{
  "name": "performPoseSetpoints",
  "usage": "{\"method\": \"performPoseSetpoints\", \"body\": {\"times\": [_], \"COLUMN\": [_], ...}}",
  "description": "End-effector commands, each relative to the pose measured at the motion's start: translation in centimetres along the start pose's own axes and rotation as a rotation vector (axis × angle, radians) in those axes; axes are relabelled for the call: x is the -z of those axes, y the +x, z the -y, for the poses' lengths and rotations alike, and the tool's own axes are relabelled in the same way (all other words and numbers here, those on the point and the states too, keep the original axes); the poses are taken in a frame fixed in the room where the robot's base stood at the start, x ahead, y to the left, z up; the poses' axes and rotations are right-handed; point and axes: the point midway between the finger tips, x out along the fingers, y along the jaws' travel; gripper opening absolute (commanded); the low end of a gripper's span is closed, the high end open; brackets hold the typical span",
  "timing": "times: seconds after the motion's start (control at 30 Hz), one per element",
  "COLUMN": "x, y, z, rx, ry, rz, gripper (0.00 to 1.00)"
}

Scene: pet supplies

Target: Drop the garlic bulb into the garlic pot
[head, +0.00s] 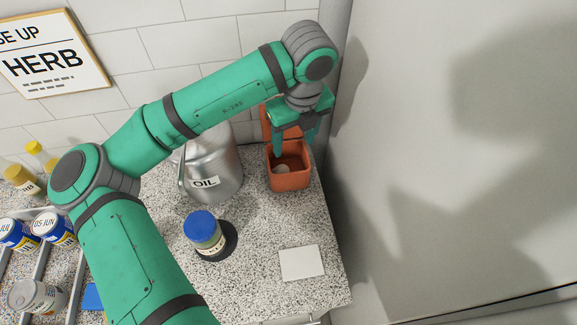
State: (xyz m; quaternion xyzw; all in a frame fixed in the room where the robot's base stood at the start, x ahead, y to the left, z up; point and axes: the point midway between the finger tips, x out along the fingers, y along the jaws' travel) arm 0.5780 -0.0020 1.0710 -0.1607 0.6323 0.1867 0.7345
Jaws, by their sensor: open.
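The garlic pot (291,181) is a square terracotta-coloured container at the back right of the counter, beside the wall. Its top is open, and an orange panel, perhaps its lid, stands up behind it. A small pale round thing, seemingly the garlic bulb (283,168), shows inside the pot at its near left. My green gripper (293,150) is over the pot with its fingers apart, pointing down. Nothing shows between the fingers. The fingertips are close to the rim; I cannot tell whether they touch it.
A metal oil can (214,165) stands just left of the pot, partly behind my arm. A blue-capped jar (205,232) stands nearer, on a dark disc. A white card (301,263) lies at front right. Tins (36,297) and a rack are at left. A wall rises at right.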

Motion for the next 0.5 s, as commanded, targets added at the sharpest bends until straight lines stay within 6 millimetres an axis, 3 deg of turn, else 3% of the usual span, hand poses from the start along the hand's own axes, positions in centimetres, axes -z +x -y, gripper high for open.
{"method": "performPoseSetpoints", "body": {"times": [0.17,0.5], "x": [0.0,0.0], "y": [-1.7,-7.9], "z": [0.0,0.1], "rx": [0.001,0.002], "ry": [0.000,0.000], "rz": [0.001,0.001], "gripper": [0.59,0.59]}}
